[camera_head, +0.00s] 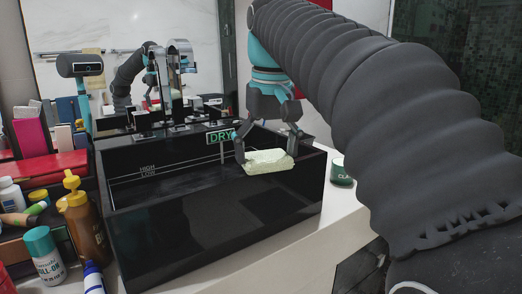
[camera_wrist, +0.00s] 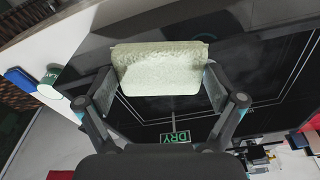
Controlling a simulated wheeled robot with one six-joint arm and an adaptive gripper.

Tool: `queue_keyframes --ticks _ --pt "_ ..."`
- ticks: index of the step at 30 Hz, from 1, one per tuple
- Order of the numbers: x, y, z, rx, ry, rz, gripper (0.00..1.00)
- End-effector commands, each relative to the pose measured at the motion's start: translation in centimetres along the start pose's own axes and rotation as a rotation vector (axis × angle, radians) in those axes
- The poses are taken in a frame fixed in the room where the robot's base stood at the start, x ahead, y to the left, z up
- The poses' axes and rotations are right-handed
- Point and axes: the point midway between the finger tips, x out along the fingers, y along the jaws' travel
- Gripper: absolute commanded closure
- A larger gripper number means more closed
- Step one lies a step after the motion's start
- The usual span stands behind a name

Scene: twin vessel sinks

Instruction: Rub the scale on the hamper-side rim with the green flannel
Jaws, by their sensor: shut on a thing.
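My gripper (camera_head: 267,148) is shut on a pale green flannel (camera_head: 269,162), a folded, textured pad. In the wrist view the flannel (camera_wrist: 160,70) spans between the two fingers of my gripper (camera_wrist: 158,88). It is at the right end of the black rectangular vessel sink (camera_head: 200,228), near the right-hand rim. I cannot tell whether it touches the rim. No scale can be made out; the flannel hides part of the rim. No hamper can be made out.
A green DRY sign (camera_head: 220,137) stands at the sink's back. A green tub (camera_head: 342,170) sits on the white counter to the right. Bottles, including an amber one (camera_head: 86,220), and boxes crowd the left. A mirror is behind.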

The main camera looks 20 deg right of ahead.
Motion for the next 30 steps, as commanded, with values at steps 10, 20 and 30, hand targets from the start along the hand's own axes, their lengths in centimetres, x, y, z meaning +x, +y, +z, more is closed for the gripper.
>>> queue_keyframes --ticks 10,20,30 --pt "0.2 0.3 -0.1 0.001 0.000 0.000 0.35" --pt "0.1 2.5 -0.7 0.003 -0.001 0.000 0.35" --pt "0.2 3.7 -1.0 0.002 0.000 0.000 0.35"
